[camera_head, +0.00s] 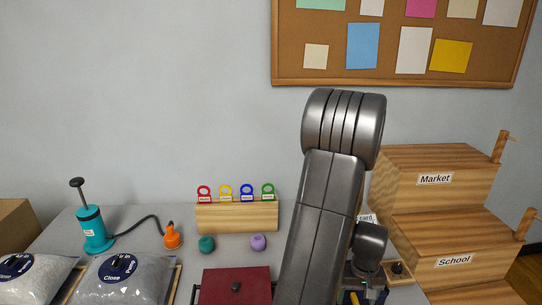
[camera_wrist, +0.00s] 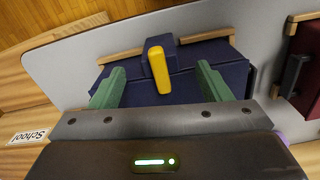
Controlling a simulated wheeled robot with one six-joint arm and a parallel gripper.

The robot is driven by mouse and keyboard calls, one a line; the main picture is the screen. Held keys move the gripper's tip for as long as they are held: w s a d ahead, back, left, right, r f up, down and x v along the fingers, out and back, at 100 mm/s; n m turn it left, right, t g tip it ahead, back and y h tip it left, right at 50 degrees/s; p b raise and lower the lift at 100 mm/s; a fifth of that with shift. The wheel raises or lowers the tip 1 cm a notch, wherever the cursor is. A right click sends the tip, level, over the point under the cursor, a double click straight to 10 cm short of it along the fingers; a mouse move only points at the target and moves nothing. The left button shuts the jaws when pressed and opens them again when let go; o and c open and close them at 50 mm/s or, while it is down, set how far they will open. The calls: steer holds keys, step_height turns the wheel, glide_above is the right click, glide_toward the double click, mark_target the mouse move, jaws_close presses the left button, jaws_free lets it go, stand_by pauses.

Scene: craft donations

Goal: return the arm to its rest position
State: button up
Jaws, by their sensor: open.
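My gripper (camera_wrist: 160,78) shows in the wrist view with its two green fingers wide apart and nothing held between them. It faces a dark blue box (camera_wrist: 190,60) that has a yellow lever (camera_wrist: 159,70) on a blue block. The lever lies between the fingers in the picture, with a gap on each side. I cannot tell how high the fingers are above the box. In the head view my grey arm (camera_head: 322,210) reaches up and bends down over the table at the right of centre. The gripper is mostly hidden behind it.
A dark red box (camera_head: 236,284) stands left of my arm. Wooden steps (camera_head: 435,210) labelled Market and School stand close on the right. A wooden rack (camera_head: 237,217) with coloured rings, a teal pump (camera_head: 92,232) and clear bags (camera_head: 122,280) are further left.

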steer(key=shift+n, duration=0.8)
